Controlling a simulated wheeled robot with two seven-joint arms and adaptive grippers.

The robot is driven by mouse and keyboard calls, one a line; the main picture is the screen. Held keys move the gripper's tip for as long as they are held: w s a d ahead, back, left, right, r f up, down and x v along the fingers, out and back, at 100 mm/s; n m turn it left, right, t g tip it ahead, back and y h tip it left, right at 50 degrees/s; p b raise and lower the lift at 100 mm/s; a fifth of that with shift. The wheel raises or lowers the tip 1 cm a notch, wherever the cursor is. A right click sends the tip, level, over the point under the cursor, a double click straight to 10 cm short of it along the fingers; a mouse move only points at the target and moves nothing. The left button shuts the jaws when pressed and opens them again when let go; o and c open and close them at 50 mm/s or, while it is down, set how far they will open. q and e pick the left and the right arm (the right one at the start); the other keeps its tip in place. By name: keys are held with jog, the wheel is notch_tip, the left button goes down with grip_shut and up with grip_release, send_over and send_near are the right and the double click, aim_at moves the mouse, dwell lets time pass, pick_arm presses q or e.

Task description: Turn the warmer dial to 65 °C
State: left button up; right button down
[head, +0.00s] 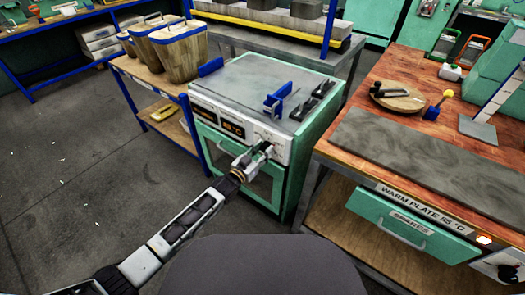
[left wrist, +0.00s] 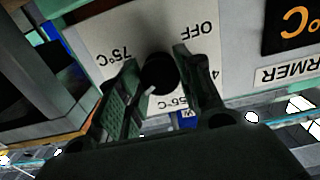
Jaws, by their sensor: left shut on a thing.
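The warmer (head: 262,85) is a mint-green box with a grey top and a white front panel, standing mid-picture in the head view. My left gripper (head: 262,150) reaches its panel from the front. In the left wrist view the round black dial (left wrist: 158,72) sits between my left gripper's fingers (left wrist: 160,62), which are shut on it. The scale plate (left wrist: 100,35) appears upside down there, with 75°C and OFF readable and other marks partly covered by the fingers. A light mark shows at the dial's edge; its exact setting cannot be told. My right gripper is not in view.
An orange display (head: 233,128) is on the warmer's panel, its digits too small to read. A blue holder (head: 281,98) and black pieces lie on the warmer's top. A wooden bench (head: 395,62) stands close at right. A shelf with wooden buckets (head: 180,52) is at left.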

pick_arm(q)
jog(key=o, duration=1)
jog(key=shift+f, duration=0.1)
jog(key=shift+o, duration=0.2)
jog(key=v, duration=1.2)
dwell(0.4)
